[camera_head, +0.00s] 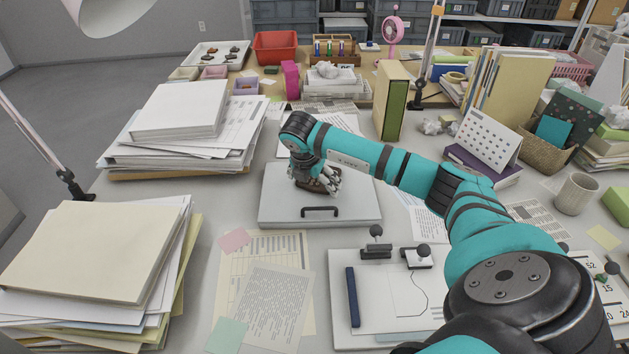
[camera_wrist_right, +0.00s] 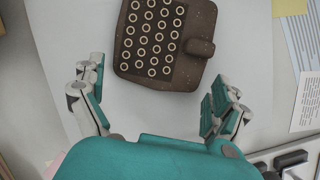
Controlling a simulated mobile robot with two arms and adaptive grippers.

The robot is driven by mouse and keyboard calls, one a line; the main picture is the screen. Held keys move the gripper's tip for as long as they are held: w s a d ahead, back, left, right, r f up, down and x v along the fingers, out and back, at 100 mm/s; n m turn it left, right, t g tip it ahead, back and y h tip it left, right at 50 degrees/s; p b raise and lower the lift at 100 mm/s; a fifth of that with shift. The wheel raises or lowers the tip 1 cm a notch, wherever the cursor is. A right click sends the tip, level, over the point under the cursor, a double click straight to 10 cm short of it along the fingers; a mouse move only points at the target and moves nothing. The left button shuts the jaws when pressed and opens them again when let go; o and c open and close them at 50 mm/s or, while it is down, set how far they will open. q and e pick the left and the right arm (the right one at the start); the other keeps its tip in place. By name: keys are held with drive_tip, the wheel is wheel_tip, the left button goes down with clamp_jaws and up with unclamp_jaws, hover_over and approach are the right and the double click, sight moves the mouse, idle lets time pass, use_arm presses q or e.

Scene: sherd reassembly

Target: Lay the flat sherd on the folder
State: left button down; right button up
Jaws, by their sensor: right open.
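A dark brown flat piece (camera_wrist_right: 165,45) with rows of cream rings and a tab on its right side looks like the flat sherd. In the head view the sherd (camera_head: 316,187) lies on a pale grey flat board with a black handle (camera_head: 290,214), partly hidden by my right gripper (camera_head: 325,182). In the right wrist view my right gripper (camera_wrist_right: 160,84) is open, its fingers spread to either side of the sherd's near edge, with nothing between them. A cream folder (camera_head: 95,245) appears to top the paper stack at lower left. My left gripper is out of view.
A white board (camera_head: 343,300) with a dark blue bar and small black-knobbed stands lies in front. Loose sheets (camera_head: 265,305) cover the table's front. A tall paper stack (camera_head: 180,110) stands at back left. A calendar (camera_head: 488,135) and mug (camera_head: 576,194) are at right.

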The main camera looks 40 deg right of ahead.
drive_tip(key=v, duration=0.7)
drive_tip(key=shift+r, duration=0.3)
